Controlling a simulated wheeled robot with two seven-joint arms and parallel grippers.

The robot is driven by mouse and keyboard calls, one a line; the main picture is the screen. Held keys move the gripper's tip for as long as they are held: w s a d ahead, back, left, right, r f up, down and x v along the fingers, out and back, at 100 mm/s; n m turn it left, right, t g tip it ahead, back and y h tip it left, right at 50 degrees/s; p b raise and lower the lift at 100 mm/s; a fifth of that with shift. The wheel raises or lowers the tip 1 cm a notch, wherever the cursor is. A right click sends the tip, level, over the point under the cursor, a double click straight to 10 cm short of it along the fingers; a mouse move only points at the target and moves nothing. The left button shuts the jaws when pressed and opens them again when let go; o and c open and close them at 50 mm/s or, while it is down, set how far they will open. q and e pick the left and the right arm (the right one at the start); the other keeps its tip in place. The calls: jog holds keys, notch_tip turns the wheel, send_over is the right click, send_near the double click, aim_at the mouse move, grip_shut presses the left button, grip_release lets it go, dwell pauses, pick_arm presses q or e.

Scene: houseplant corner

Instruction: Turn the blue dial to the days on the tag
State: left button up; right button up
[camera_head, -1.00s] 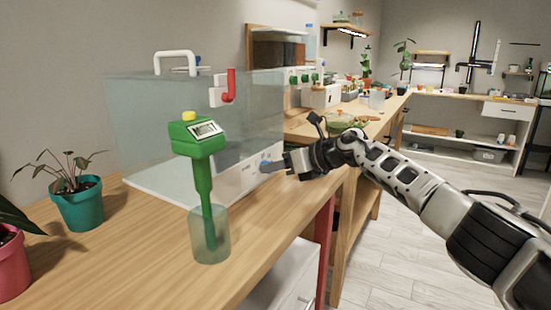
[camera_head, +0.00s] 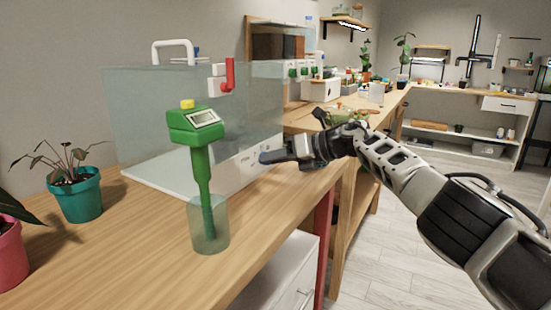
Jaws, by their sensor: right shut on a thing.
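The blue dial (camera_head: 265,157) is on the white front strip of a clear box (camera_head: 130,110) on the wooden table. Only a small part of the dial shows; my right gripper (camera_head: 270,156) covers the rest. My right gripper comes in from the right and is shut on the dial. Small dark marks (camera_head: 245,160) are on the strip left of the dial, too small to read. I cannot make out a tag with days. My left gripper is not in view.
A green meter (camera_head: 196,122) with a display stands in a clear cup (camera_head: 209,235) in front of the box. A red lever (camera_head: 229,75) is on the box. Potted plants (camera_head: 76,195) stand at the left. The front of the wooden table (camera_head: 150,260) is clear.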

jog(key=o, duration=1)
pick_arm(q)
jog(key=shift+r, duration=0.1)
pick_arm(e)
jog(key=shift+d, duration=0.15)
jog(key=shift+s+d+r+p, duration=0.2)
jog(key=shift+d+r+p, duration=0.1)
jog(key=shift+d, duration=0.2)
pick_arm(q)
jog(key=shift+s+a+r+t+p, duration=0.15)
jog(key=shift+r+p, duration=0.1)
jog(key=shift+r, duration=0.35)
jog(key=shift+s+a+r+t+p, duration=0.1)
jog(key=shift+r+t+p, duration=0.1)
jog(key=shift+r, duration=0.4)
pick_arm(e)
jog(key=v, duration=1.4)
jog(key=shift+s+d, duration=0.25)
